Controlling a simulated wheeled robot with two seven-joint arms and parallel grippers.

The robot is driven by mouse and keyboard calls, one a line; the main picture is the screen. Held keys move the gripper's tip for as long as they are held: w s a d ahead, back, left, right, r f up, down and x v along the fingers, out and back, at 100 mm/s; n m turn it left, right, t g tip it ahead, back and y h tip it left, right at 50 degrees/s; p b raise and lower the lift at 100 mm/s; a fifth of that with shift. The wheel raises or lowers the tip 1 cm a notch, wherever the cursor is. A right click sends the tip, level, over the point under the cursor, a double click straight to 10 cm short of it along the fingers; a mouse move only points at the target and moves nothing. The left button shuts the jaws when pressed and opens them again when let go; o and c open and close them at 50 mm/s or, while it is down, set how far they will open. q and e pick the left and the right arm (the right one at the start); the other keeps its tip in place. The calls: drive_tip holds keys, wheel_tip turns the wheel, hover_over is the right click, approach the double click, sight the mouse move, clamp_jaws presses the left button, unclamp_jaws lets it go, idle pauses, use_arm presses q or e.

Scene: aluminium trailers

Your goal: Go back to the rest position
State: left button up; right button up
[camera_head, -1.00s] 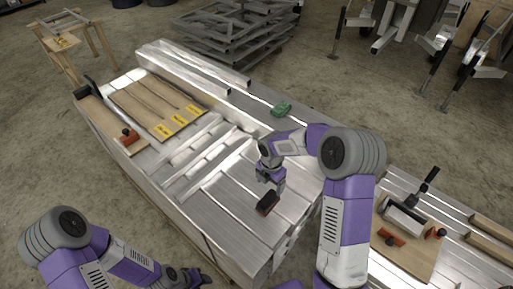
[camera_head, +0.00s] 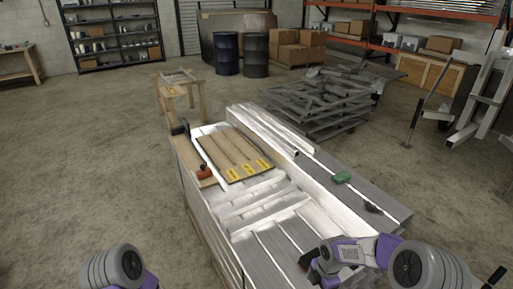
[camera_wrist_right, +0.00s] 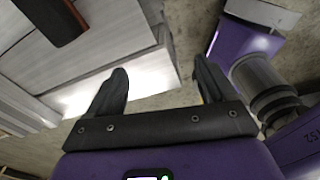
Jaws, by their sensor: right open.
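My right gripper (camera_head: 322,272) is low in the head view, over the near end of the aluminium trailer bed (camera_head: 262,262). In the right wrist view the same gripper (camera_wrist_right: 155,88) shows two dark fingers spread apart with nothing between them. A black and reddish block (camera_wrist_right: 50,18) lies on the pale metal, apart from the fingers. In the head view the block (camera_head: 308,258) sits beside the right gripper. My left arm (camera_head: 118,268) shows only as a rounded joint at the bottom left; its gripper is outside the frame.
Wooden boards with yellow labels (camera_head: 238,155) and an orange-handled tool (camera_head: 204,173) lie on the far bed. A green item (camera_head: 342,177) and a dark item (camera_head: 372,207) lie on the right side panel. Stacked metal frames (camera_head: 318,105) stand behind. Concrete floor is clear on the left.

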drive_tip(key=s+a+f+m+y, duration=0.1)
drive_tip(key=s+a+f+m, duration=0.4)
drive_tip(key=s+m, duration=0.4)
drive_tip(key=s+a+f+m+y, duration=0.2)
drive_tip(key=s+a+f+m, duration=0.3)
drive_tip(key=m, duration=1)
drive_tip(key=s+f, duration=0.2)
drive_tip(key=s, duration=0.2)
drive_tip(key=shift+s+a+f+m+t, duration=0.25)
drive_tip(key=shift+a+f+m+t, duration=0.05)
